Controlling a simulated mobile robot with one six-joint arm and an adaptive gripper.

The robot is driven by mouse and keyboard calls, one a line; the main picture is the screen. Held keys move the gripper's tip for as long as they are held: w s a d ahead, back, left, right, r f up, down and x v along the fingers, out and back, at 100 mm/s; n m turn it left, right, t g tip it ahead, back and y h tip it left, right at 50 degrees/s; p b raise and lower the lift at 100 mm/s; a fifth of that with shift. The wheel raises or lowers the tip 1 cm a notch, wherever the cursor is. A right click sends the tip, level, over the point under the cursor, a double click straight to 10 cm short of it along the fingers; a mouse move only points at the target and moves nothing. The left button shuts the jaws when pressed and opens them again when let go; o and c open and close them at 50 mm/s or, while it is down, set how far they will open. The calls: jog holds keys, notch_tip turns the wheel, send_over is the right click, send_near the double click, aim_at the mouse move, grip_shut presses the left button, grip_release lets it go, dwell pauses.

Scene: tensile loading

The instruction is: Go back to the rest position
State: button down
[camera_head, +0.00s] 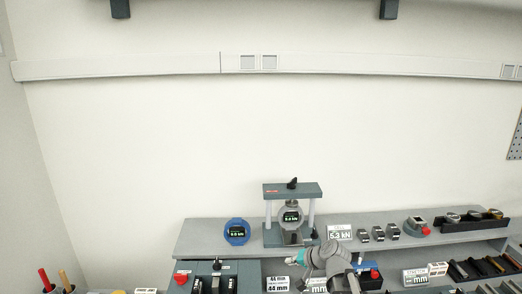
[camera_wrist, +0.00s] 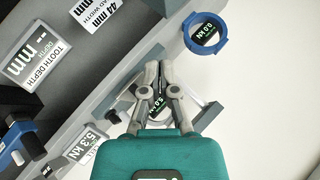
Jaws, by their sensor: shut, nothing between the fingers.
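My gripper (camera_wrist: 159,68) is shut and empty in the wrist view, its two grey fingertips together in front of the teal body. In the head view my gripper (camera_head: 291,261) shows small at the bottom, in front of the shelf. Behind the fingers stands a test frame (camera_head: 291,190) with a round gauge (camera_head: 291,217) in it. The gauge's display (camera_wrist: 156,105) is partly hidden by the fingers in the wrist view. No contact with the frame can be made out.
A blue ring gauge (camera_head: 237,231), also in the wrist view (camera_wrist: 205,33), stands left of the frame. A 5.3 kN sign (camera_head: 340,233), several small dark blocks and a dark tray (camera_head: 470,224) sit to the right. Labelled stations fill the lower level.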

jog(key=s+d+f+n+g+h, duration=0.1)
jog(key=s+d+f+g+h, duration=0.1)
jog(key=s, duration=0.3)
jog(key=s+d+f+n+g+h, duration=0.1)
jog(key=s+d+f+g+h, duration=0.1)
jog(key=s, duration=0.3)
jog(key=s+d+f+n+g+h+b, duration=0.1)
jog(key=s+d+f+g+h, duration=0.2)
jog(key=s+f, duration=0.1)
jog(key=shift+s+f, duration=0.15)
jog(key=shift+s, duration=0.75)
